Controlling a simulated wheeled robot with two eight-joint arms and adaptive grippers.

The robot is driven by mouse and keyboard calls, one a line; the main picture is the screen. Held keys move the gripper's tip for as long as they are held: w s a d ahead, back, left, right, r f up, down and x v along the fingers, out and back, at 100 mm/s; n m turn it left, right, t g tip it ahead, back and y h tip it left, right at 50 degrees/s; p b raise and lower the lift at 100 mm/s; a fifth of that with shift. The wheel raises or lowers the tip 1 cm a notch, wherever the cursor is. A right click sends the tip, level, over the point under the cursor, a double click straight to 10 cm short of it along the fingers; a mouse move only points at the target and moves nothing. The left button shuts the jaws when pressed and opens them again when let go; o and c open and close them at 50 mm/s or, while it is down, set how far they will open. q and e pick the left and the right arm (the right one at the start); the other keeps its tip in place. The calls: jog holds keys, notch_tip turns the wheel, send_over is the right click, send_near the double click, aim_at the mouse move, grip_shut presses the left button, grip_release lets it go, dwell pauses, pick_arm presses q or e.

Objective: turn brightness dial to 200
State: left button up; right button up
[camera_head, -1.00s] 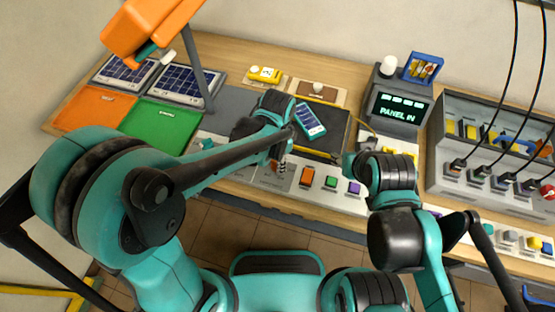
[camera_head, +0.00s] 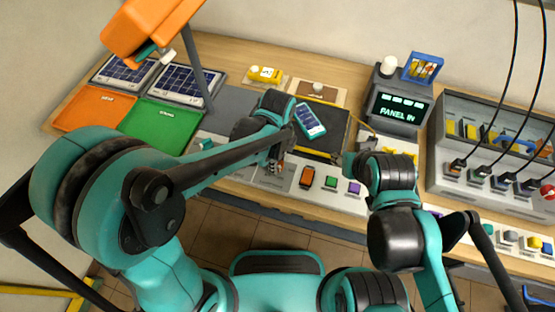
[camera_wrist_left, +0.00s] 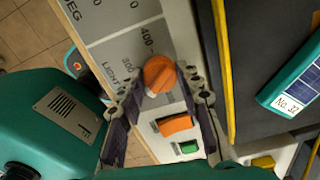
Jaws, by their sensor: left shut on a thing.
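An orange round dial (camera_wrist_left: 160,74) sits on the grey panel in the left wrist view, beside printed marks 300 and 400 and the word LIGHT. My left gripper (camera_wrist_left: 161,88) has its fingers on either side of the dial and is shut on it. In the head view my left gripper (camera_head: 275,165) reaches down to the front panel, and its own arm and fingers hide the dial there. The dial's pointer is not clear. My right gripper (camera_head: 352,162) is near the panel's right part; its fingers are too small to judge.
An orange rocker switch (camera_wrist_left: 175,124) and a green button (camera_wrist_left: 188,147) lie close to the dial. A phone-sized solar panel (camera_head: 310,120) rests on a dark mat behind. A display (camera_head: 398,108) reads PANEL IN. Orange (camera_head: 95,107) and green trays lie at left.

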pick_arm(q)
jog(key=shift+m, duration=0.5)
dwell(0.3)
jog(key=o, duration=1.2)
jog(key=shift+c, duration=0.2)
notch_tip(320, 180, up, 12)
